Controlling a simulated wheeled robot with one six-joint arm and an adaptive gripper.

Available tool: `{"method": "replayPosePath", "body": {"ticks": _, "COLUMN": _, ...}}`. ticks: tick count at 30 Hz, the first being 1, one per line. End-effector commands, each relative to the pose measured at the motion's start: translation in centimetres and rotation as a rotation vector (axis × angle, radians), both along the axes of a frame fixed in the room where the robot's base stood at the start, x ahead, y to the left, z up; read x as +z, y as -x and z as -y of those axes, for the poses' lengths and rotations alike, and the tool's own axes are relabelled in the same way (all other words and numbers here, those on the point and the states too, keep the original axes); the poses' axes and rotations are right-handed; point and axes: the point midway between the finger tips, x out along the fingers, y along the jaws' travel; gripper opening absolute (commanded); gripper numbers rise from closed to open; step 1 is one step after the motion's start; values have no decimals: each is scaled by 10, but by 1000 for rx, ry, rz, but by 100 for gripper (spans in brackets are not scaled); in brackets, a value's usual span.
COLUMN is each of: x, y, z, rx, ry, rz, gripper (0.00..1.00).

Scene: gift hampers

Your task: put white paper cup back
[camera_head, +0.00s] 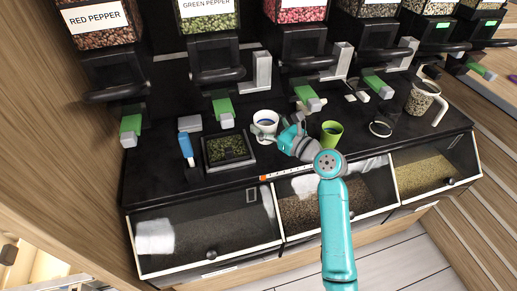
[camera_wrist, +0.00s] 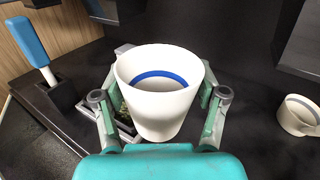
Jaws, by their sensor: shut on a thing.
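The white paper cup (camera_head: 264,122) is upright at the middle of the black counter, with a blue ring inside. In the wrist view the white cup (camera_wrist: 158,115) fills the space between my fingers. My gripper (camera_head: 280,128) reaches it from the right and is shut on its sides; the fingers also show in the wrist view (camera_wrist: 160,98). I cannot tell whether the cup's base touches the counter.
A green cup (camera_head: 331,133) stands just right of my gripper. A tray with green leaves (camera_head: 228,148) and a blue-handled tool (camera_head: 186,147) are to the left. Dispensers with green levers (camera_head: 222,108) line the back. A clear jug (camera_head: 421,98) stands at right.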

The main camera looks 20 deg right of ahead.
Motion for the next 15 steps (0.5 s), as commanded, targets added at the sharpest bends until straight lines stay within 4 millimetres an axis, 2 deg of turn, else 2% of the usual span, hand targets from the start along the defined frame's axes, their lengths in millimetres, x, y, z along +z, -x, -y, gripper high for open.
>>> {"method": "replayPosePath", "body": {"ticks": 1, "x": -11, "y": 0, "z": 0, "rx": 0, "ry": -1, "rz": -6, "gripper": 30}}
{"method": "replayPosePath", "body": {"ticks": 6, "x": -40, "y": 0, "z": 0, "rx": 0, "ry": -1, "rz": -4, "gripper": 30}}
{"method": "replayPosePath", "body": {"ticks": 15, "x": -69, "y": 1, "z": 0, "rx": 0, "ry": -1, "rz": -4, "gripper": 30}}
